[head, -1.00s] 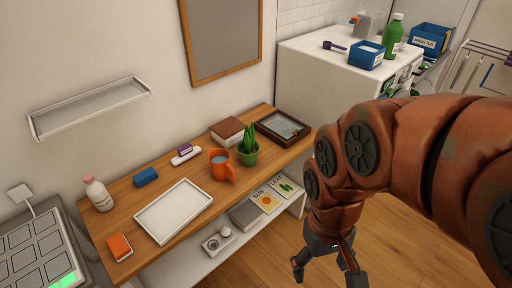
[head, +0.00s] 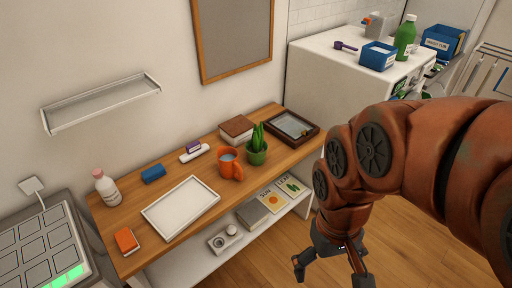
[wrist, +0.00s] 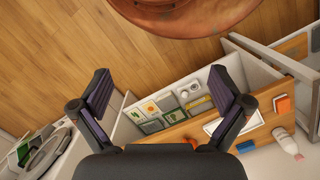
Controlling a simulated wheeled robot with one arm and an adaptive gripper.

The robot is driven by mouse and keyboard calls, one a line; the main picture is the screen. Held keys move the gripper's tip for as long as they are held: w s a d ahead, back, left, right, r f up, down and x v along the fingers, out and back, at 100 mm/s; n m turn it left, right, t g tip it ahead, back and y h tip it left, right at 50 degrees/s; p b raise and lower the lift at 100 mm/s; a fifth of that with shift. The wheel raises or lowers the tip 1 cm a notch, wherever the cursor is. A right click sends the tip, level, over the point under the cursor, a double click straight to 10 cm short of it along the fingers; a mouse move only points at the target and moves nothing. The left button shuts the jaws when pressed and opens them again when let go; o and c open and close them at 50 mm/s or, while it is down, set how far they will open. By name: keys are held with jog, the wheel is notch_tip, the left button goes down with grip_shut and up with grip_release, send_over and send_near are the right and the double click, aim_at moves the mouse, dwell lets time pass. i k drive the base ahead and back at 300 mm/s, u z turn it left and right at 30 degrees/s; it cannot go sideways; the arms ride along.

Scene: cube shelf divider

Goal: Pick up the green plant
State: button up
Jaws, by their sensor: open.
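The green plant (head: 257,139) stands upright in a green pot on the wooden tabletop of the shelf unit (head: 190,218), right beside an orange mug (head: 229,164). My gripper (head: 330,266) hangs at the lower right in front of the shelf, apart from the plant and lower than the tabletop. Its fingers are spread with nothing between them. In the wrist view my gripper (wrist: 163,95) is also open, with the shelf beyond it. I cannot make out the plant in the wrist view.
A framed picture (head: 292,127) and a brown book (head: 237,128) lie behind the plant. A white tray (head: 181,207) is on the tabletop to the left. Cards and a camera (head: 223,238) sit on the lower shelf. A white washer (head: 335,80) stands at the right; the wooden floor is clear.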

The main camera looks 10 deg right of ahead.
aim_at(256, 149)
jog(key=z, duration=0.05)
jog(key=k, duration=0.5)
jog(key=u, duration=0.65)
jog(key=i, duration=0.85)
jog(key=u, duration=0.45)
